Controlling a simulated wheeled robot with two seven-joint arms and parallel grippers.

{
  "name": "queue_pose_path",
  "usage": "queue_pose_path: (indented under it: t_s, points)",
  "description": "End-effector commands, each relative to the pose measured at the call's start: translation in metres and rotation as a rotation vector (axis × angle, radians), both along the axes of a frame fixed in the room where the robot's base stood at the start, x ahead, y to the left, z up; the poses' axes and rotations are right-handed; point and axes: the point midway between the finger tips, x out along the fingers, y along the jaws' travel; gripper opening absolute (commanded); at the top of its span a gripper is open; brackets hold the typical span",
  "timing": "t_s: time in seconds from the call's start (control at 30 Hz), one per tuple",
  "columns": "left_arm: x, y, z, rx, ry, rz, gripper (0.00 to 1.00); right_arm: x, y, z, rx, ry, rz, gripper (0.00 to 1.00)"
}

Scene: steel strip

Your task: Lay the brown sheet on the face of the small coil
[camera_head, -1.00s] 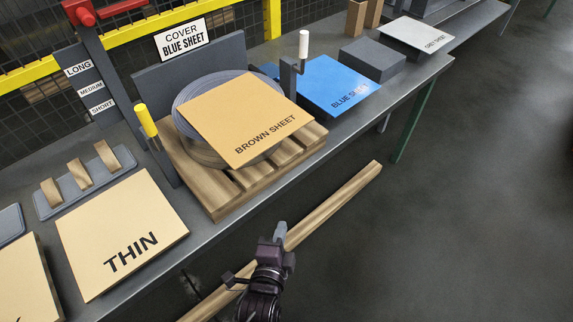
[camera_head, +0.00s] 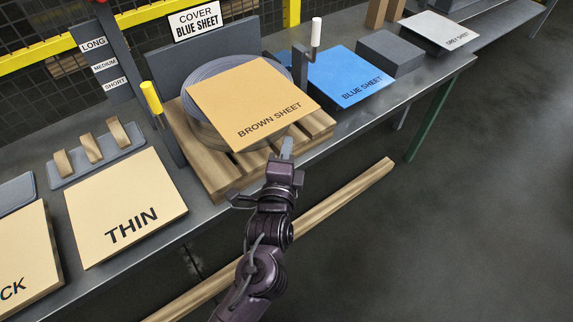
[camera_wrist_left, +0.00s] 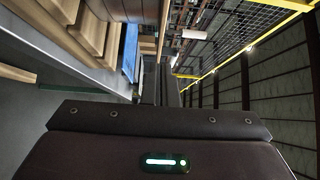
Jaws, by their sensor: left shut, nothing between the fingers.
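The brown sheet (camera_head: 250,98), a square board with its name printed near the front edge, lies on top of the small grey coil (camera_head: 196,112). It covers most of the coil's face, and its front corners overhang. The coil's rim shows behind and left of it. The coil sits on a wooden pallet (camera_head: 212,172). My left gripper (camera_head: 287,147) is shut and empty at the pallet's front edge, just in front of the sheet's front edge; I cannot tell whether it touches anything. The left wrist view shows the pallet's slats (camera_wrist_left: 90,32) at upper left. My right gripper is not in view.
A blue sheet (camera_head: 343,75) and a grey block (camera_head: 390,52) lie right of the pallet. Two upright posts with yellow (camera_head: 151,98) and white (camera_head: 316,32) handles flank the coil. The THIN board (camera_head: 120,200) lies left. A wooden beam (camera_head: 340,200) runs below the bench's front.

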Motion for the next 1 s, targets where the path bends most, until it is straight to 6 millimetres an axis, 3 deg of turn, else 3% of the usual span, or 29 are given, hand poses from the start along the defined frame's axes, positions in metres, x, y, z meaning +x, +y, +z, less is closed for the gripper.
queue_pose_path:
  t_s: [0.2,0.67,0.8,1.0]
  points:
    - [0.018,0.015,0.000,0.002,0.001,0.000,0.00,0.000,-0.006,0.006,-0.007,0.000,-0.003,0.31]
    - [0.024,0.019,0.001,0.002,0.000,0.000,0.00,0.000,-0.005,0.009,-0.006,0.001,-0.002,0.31]
    - [0.044,0.033,0.005,0.009,-0.002,0.000,0.00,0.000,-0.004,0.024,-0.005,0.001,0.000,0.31]
    - [0.064,0.048,0.001,0.003,0.001,0.000,0.00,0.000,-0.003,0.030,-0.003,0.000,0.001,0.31]
